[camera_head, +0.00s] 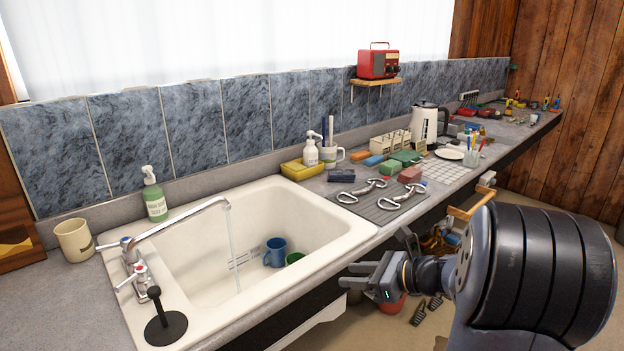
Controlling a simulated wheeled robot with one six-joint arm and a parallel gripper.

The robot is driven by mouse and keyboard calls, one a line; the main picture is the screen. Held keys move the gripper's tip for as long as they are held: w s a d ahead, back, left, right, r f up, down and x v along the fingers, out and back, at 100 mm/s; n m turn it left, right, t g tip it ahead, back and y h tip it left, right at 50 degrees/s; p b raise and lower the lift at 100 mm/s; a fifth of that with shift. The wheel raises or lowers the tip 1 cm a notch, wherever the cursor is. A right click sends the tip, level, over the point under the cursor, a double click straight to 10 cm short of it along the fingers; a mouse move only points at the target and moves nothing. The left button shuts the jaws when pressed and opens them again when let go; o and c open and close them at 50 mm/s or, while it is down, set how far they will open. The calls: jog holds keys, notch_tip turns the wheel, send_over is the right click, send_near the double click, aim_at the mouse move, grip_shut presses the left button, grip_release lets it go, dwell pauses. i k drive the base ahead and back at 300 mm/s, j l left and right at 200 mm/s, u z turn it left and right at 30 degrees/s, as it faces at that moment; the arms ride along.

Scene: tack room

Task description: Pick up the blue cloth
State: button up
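A small folded dark blue item (341,175), which looks like the blue cloth, lies flat on the counter behind the metal bits and right of the sink. I cannot be sure that it is cloth. My gripper (345,275) is in front of the counter's front edge, right of the sink. Its two fingers point left with a gap between them, and nothing shows between them. It is well apart from the dark blue item, nearer to the camera.
Metal bits (372,191) lie on a grey ribbed mat (384,212) at the counter edge. A yellow tray (301,170), soap bottle (310,152), white mug (331,156) and coloured blocks (410,174) surround the item. Water runs into the sink (190,262).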

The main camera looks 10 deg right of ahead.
aim_at(341, 176)
jog(key=i+l+u, duration=0.35)
jog(key=l+u, duration=0.15)
jog(key=l, duration=0.15)
jog(key=i+l+u, duration=0.25)
jog(key=i+l, duration=0.15)
jog(key=l, duration=0.35)
jog(key=i+l+u, duration=0.1)
jog(key=l, duration=0.4)
jog(key=i+l, duration=0.1)
jog(key=l, duration=0.4)
jog(key=i+l, duration=0.1)
jog(key=l, duration=0.4)
jog(key=i+l+u, duration=0.1)
jog(key=l, duration=0.4)
